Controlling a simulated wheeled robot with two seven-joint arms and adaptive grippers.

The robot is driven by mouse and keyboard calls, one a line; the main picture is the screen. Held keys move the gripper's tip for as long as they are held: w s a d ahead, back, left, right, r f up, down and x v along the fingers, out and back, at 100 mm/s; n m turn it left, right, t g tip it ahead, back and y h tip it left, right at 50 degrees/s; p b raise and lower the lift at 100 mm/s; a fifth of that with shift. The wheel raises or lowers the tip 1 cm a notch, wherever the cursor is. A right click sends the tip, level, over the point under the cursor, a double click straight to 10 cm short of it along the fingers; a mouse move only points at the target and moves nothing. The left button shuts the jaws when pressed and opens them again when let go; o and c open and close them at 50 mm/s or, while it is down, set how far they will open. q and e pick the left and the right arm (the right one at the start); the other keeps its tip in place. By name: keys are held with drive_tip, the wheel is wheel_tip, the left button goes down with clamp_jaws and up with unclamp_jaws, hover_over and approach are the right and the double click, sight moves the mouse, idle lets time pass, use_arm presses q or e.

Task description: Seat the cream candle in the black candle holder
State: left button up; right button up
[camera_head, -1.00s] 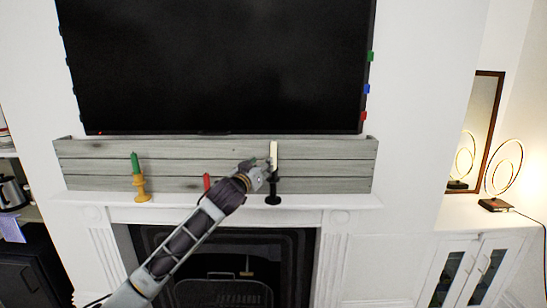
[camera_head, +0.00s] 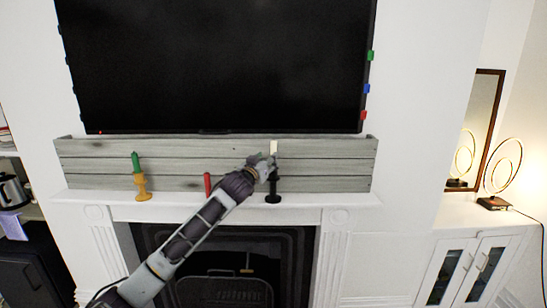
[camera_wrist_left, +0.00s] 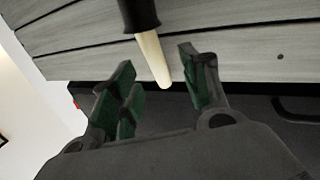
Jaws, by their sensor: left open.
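The cream candle (camera_head: 274,147) stands upright in the top of the black candle holder (camera_head: 273,198) on the mantel shelf. In the left wrist view, which is upside down, the cream candle (camera_wrist_left: 152,58) comes out of the black holder's cup (camera_wrist_left: 138,14). How deep it sits inside is hidden. My left gripper (camera_head: 270,166) is beside the upper holder and candle, hiding part of them. In the wrist view my left gripper (camera_wrist_left: 157,58) is open, its green-padded fingers apart on either side of the candle. My right gripper is not in view.
A green candle (camera_head: 136,161) stands in a yellow holder (camera_head: 142,190) at the left of the mantel (camera_head: 330,200). A red candle (camera_head: 207,182) is behind my left arm. Grey planks (camera_head: 330,170) and the television (camera_head: 215,65) are close behind and above.

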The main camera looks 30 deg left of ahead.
use_arm(q)
drive_tip(key=shift+w, duration=0.15)
drive_tip(key=shift+d+p+x, duration=0.1)
drive_tip(key=shift+p+x, duration=0.3)
drive_tip(key=shift+x, duration=0.4)
drive_tip(key=shift+d+p+x, duration=0.15)
drive_tip(key=shift+p+x, duration=0.2)
drive_tip(key=shift+x, duration=1.35)
drive_tip(key=shift+c, duration=0.4)
clamp_jaws()
